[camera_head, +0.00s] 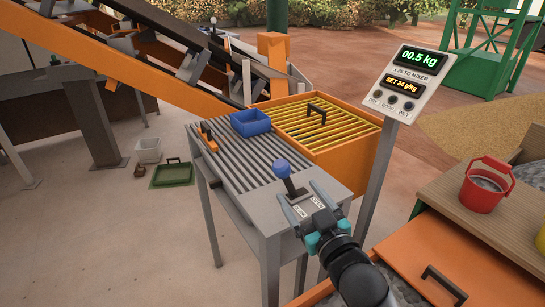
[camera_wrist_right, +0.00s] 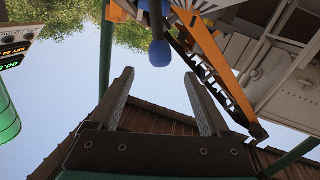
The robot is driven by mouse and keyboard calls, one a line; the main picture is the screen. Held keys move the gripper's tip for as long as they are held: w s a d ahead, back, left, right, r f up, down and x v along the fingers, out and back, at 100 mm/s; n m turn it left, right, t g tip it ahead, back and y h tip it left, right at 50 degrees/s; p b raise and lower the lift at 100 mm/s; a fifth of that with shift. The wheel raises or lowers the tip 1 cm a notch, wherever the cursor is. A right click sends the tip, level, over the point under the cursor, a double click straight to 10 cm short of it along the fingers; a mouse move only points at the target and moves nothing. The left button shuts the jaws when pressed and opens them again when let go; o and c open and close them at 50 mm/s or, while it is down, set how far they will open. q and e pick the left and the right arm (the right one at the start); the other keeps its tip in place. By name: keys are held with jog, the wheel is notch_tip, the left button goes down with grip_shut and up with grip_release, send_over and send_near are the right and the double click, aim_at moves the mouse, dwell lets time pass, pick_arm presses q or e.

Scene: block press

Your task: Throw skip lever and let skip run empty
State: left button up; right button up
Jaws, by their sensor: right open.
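The lever has a blue ball knob (camera_head: 281,168) on a short dark stem and stands at the near right part of the grey slatted table. In the right wrist view the knob (camera_wrist_right: 160,54) shows ahead, between and beyond the fingertips. My right gripper (camera_head: 305,200) is open and empty, just on the near side of the lever and apart from the knob. An orange inclined track (camera_head: 135,62) rises to the upper left behind the table. I cannot tell for sure which part is the skip or whether it holds anything. My left gripper is not in view.
An orange box with a yellow grate (camera_head: 322,125) adjoins the slatted table (camera_head: 235,165); a blue tray (camera_head: 250,122) sits on it. A display on a post (camera_head: 408,80) reads 00.5 kg. A red bucket (camera_head: 486,188) stands on the wooden bench at right.

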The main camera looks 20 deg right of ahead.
aim_at(287, 181)
jog(key=w+b, duration=0.1)
jog(key=w, duration=1.3)
jog(key=shift+d, duration=0.4)
grip_shut()
dwell(0.4)
